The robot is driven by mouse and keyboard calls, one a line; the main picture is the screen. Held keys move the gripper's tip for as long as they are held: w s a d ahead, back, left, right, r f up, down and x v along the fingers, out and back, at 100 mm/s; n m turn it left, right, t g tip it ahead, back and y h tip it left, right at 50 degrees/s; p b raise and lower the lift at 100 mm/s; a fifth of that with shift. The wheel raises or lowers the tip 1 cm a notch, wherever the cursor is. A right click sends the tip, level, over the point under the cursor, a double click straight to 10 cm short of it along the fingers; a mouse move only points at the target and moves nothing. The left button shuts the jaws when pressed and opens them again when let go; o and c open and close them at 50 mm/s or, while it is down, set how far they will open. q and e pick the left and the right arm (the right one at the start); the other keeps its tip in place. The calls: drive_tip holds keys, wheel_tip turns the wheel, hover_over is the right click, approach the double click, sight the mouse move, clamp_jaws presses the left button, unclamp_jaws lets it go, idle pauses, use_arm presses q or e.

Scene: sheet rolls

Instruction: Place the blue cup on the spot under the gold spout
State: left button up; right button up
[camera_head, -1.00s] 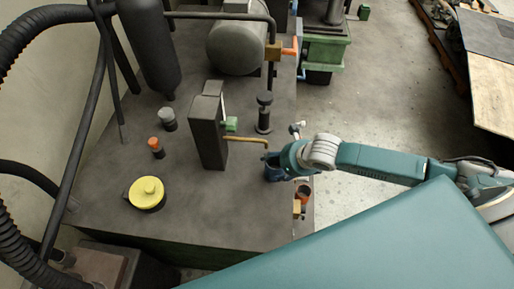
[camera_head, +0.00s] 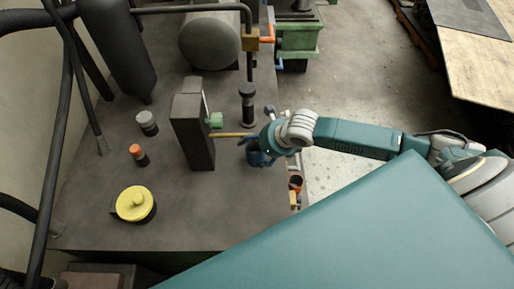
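The blue cup (camera_head: 258,159) is upright at the right edge of the dark table top, just below the tip of the gold spout (camera_head: 235,135) in the picture. The spout juts right from a tall dark block (camera_head: 193,130). My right gripper (camera_head: 266,146) reaches in from the right and is at the cup's upper right side, apparently gripping it. Its fingers are small and partly hidden. The cup's base and the spot beneath it are hard to see, so I cannot tell whether it touches the table. My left gripper is not in view.
A black post (camera_head: 248,105) stands behind the spout. A yellow-lidded part (camera_head: 135,204), an orange-topped knob (camera_head: 137,153) and a grey-topped knob (camera_head: 147,122) stand to the left. An orange-lined opening (camera_head: 296,182) is at the table's right edge. The table's front middle is clear.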

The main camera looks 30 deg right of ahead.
drive_tip(key=shift+a, duration=0.15)
drive_tip(key=shift+s+r, duration=0.1)
drive_tip(key=shift+s+r+p, duration=0.15)
drive_tip(key=shift+r+p, duration=0.3)
drive_tip(key=shift+p, duration=0.05)
use_arm(q)
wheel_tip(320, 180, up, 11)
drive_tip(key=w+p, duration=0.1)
drive_tip(key=p, duration=0.9)
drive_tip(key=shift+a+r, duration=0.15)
use_arm(e)
drive_tip(key=v, duration=1.1)
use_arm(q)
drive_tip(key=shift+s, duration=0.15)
use_arm(e)
drive_tip(key=shift+s, duration=0.15)
